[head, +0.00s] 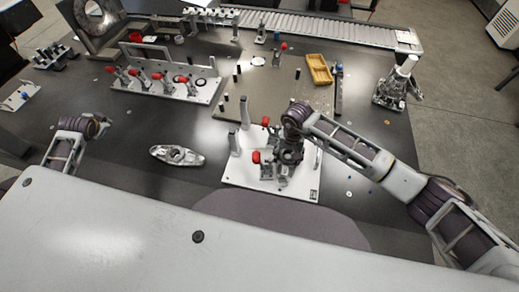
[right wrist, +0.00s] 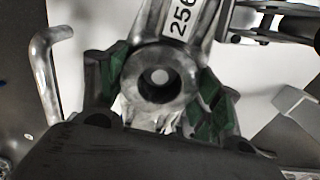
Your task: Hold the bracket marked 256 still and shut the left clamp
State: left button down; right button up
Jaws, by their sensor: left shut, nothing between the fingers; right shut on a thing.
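The bracket marked 256 (right wrist: 160,77) shows in the right wrist view as a grey metal part with a round bored boss and a white label cut off at the top edge. My right gripper (right wrist: 160,90) is shut on it, with green pads on both sides of the boss. In the head view my right gripper (head: 290,156) is over the white fixture plate (head: 236,177) and hides much of the bracket. Red clamp knobs show at the front left (head: 257,157) and farther back (head: 266,121); the clamps' positions are unclear. My left gripper (head: 99,126) is shut and empty, at far left, away from the plate.
A loose metal part (head: 177,155) lies on the dark table left of the plate. A fixture with several red knobs (head: 180,85) stands behind it. A yellow tray (head: 319,69) lies farther back.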

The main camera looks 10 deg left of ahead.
aim_at(259, 156)
pick_arm(q)
jog(key=w+d+r+m+h, duration=0.2)
jog(key=w+d+h, duration=0.1)
jog(key=d, duration=0.8)
jog(key=w+d+r+m+t+h, duration=0.1)
jog(key=w+d+h, duration=0.15)
jog(key=d, duration=0.75)
jog(key=w+d+r+m+h, duration=0.2)
jog(key=d+h, duration=0.2)
jog(key=d, duration=0.7)
jog(key=s+d+r+m+g+h, duration=0.1)
jog(key=s+d+r+m+h, duration=0.1)
jog(key=d, duration=0.6)
jog(key=s+d+r+m+g+h, duration=0.2)
jog(key=s+d+r, duration=0.3)
jog(key=d, duration=0.4)
jog(key=s+d+r+m+g+h, duration=0.1)
jog(key=s+d+r+m+h, duration=0.1)
jog(key=d, duration=0.7)
jog(key=shift+s+d+r+m+g+h, duration=0.2)
jog(key=shift+s+r+m+g+h, duration=0.2)
jog(key=shift+s+r+h, duration=0.4)
jog(key=shift+d+f, duration=0.15)
jog(key=shift+f, duration=0.1)
